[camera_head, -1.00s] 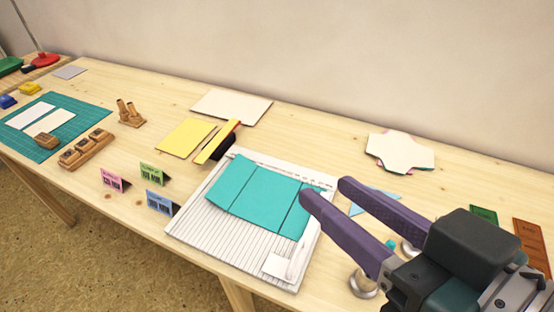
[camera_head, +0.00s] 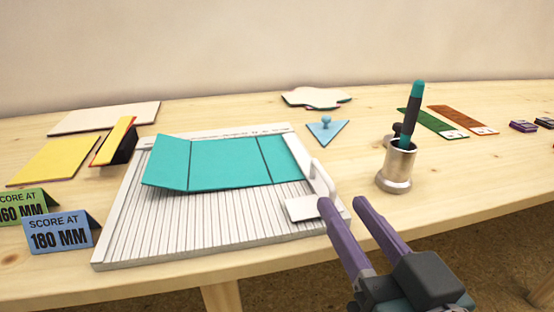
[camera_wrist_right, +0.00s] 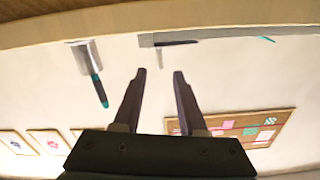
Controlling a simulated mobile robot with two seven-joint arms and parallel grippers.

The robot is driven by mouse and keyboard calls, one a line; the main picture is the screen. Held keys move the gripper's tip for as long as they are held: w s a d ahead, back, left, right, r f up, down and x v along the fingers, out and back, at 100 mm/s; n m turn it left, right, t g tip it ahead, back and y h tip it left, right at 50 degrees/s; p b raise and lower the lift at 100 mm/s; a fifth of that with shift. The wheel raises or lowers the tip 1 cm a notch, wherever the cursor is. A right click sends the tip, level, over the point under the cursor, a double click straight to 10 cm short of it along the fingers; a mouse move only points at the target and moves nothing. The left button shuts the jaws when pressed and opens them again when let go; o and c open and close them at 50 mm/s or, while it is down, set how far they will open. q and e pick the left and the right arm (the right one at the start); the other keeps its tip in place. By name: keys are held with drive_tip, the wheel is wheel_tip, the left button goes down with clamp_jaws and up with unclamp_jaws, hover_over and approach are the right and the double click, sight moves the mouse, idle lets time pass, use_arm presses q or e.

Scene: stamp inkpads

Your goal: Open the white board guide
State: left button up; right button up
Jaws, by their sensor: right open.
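The white board guide (camera_head: 303,209) is a small white plate joined to a curved upright arm at the right front of the scoring board (camera_head: 130,240). A teal folded card (camera_head: 225,162) lies across the board, its left part tilted up. My right gripper (camera_head: 341,201) is open and empty at the board's right front corner. Its left fingertip overlaps the guide's plate edge in the head view; I cannot tell whether they touch. In the right wrist view the open fingers (camera_wrist_right: 159,72) point toward a white piece, probably the guide (camera_wrist_right: 160,60). My left gripper is out of view.
A metal cup (camera_head: 397,168) with a teal-capped pen (camera_head: 411,112) stands right of the board. A blue triangle (camera_head: 326,131) lies behind. Sign cards (camera_head: 58,234) and yellow sheets (camera_head: 53,160) are at the left. The table front right of the board is clear.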

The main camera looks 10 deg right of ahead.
sight(330, 184)
drive_tip(key=w+b, duration=0.1)
drive_tip(key=w, duration=0.7)
drive_tip(key=shift+w+a+r, duration=0.1)
drive_tip(key=shift+w+a, duration=0.05)
drive_tip(key=shift+c, duration=0.3)
clamp_jaws()
